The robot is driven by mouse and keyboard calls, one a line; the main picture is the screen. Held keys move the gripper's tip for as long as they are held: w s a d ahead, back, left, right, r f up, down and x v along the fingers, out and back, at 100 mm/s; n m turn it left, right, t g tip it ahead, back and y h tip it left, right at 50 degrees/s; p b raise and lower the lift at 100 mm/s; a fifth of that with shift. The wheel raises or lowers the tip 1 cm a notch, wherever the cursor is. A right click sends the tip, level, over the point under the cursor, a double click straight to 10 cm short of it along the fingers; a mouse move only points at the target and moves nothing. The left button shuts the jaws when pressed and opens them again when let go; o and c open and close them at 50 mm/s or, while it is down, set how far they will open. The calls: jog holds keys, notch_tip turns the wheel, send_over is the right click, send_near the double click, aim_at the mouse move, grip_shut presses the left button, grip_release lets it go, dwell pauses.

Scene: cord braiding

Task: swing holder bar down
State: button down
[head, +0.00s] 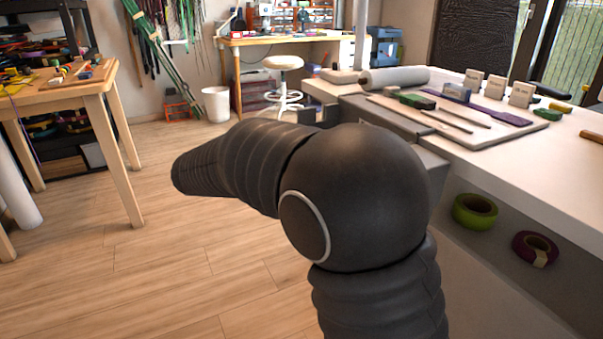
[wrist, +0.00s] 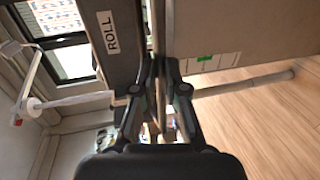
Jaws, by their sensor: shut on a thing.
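In the wrist view my gripper (wrist: 158,75) is shut on a thin bar, which I take to be the holder bar (wrist: 158,28). The bar runs up out of the picture between the fingertips. The fingers hide the part of it that they grip. A dark panel marked ROLL (wrist: 111,45) stands just left of the fingers. A beige-grey panel (wrist: 225,35) with a green mark is on their right. In the head view my own dark arm covers the middle, and neither my gripper nor the bar shows.
A white worktop (head: 560,160) with a grey roll (head: 394,78) and tools is at right. Green tape (head: 474,211) and purple tape (head: 535,248) sit below it. A wooden table (head: 100,85) stands at left. The wood floor (head: 160,270) between is clear.

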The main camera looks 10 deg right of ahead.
jog(key=shift+d+f+h, duration=0.1)
jog(key=shift+d+h, duration=0.05)
jog(key=shift+h, duration=0.15)
jog(key=c, duration=1.2)
grip_release()
jog(key=shift+d, duration=0.2)
jog(key=shift+a, duration=0.2)
jog(key=v, duration=1.2)
